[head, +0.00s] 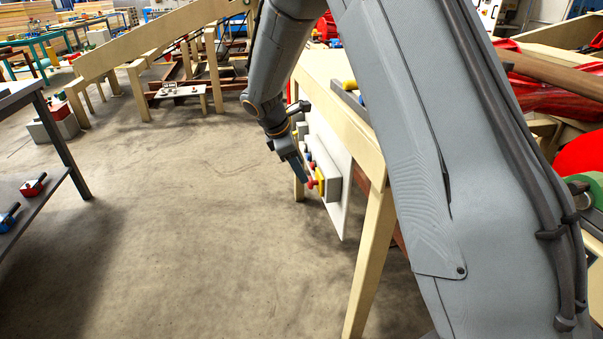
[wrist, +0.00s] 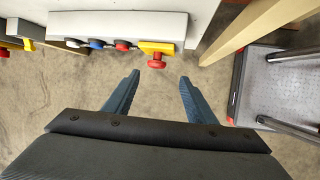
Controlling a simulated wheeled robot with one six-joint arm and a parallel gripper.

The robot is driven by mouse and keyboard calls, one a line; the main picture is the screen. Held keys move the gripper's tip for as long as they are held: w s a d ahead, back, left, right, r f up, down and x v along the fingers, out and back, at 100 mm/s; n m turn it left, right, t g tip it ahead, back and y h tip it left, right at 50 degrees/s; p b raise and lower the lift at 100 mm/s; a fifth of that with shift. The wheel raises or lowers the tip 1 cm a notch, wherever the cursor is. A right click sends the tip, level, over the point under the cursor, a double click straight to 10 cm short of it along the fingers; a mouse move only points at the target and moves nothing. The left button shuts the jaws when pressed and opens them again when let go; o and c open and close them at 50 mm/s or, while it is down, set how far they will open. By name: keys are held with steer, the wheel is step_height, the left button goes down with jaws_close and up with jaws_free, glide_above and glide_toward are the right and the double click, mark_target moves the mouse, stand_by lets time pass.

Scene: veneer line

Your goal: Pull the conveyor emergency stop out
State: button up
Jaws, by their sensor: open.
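The emergency stop (wrist: 157,62) is a red mushroom knob on a yellow housing (wrist: 157,47) at the right end of a pale grey control box. In the head view the red knob (head: 311,183) shows just beside my fingers. My gripper (wrist: 158,76) is open, with its two blue-grey fingers spread. In the wrist view the knob lies just beyond the fingertips, roughly midway between them. Nothing is between the fingers. In the head view my gripper (head: 298,172) is beside the box, and one finger is partly hidden.
Another yellow-and-red device (wrist: 15,47) is at the far left of the wrist view. Open floor (head: 190,240) lies left of the panel.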

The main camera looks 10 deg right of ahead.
mark_target(313, 183)
steer(key=x, duration=0.8)
steer(key=shift+w, duration=0.35)
steer(key=shift+a, duration=0.1)
